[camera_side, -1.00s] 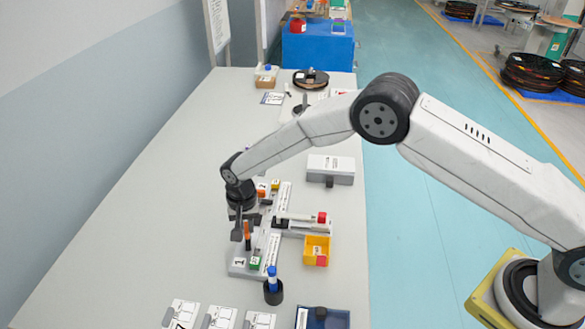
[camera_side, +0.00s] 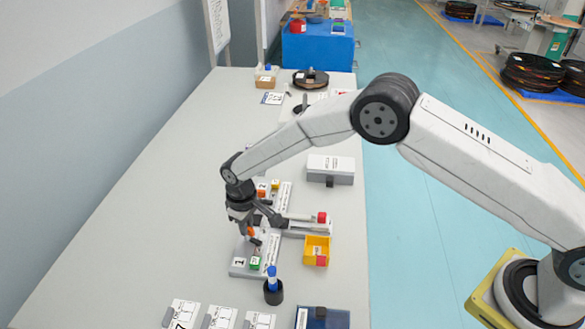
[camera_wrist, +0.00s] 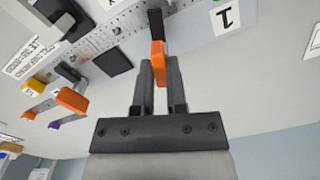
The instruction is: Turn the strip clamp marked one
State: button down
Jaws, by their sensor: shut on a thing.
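The strip clamp of the station marked 1 has a dark lever with an orange handle (camera_side: 250,231). In the wrist view, the orange handle (camera_wrist: 158,50) sits between the fingertips of my gripper (camera_wrist: 158,72), which is shut on it. The dark end of the lever (camera_wrist: 156,22) reaches past the fingertips over the grey base. The white label with a black 1 (camera_wrist: 225,18) is to the right of the lever; it also shows in the side view (camera_side: 239,262). My gripper (camera_side: 252,222) partly hides the clamp in the side view.
A second station's orange lever (camera_wrist: 70,100) lies at left in the wrist view. Near station 1 stand a green block (camera_side: 255,263), a blue-topped bottle in a black holder (camera_side: 273,292) and a yellow bin (camera_side: 316,244). A grey box (camera_side: 330,169) stands farther back. The table's left side is clear.

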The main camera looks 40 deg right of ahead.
jog(key=n, duration=0.4)
dwell(0.5)
jog(key=c, duration=0.7)
grip_release()
jog(key=shift+o, duration=0.2)
jog(key=shift+r, duration=0.15)
jog(key=shift+r, duration=3.8)
jog(key=shift+d, duration=0.1)
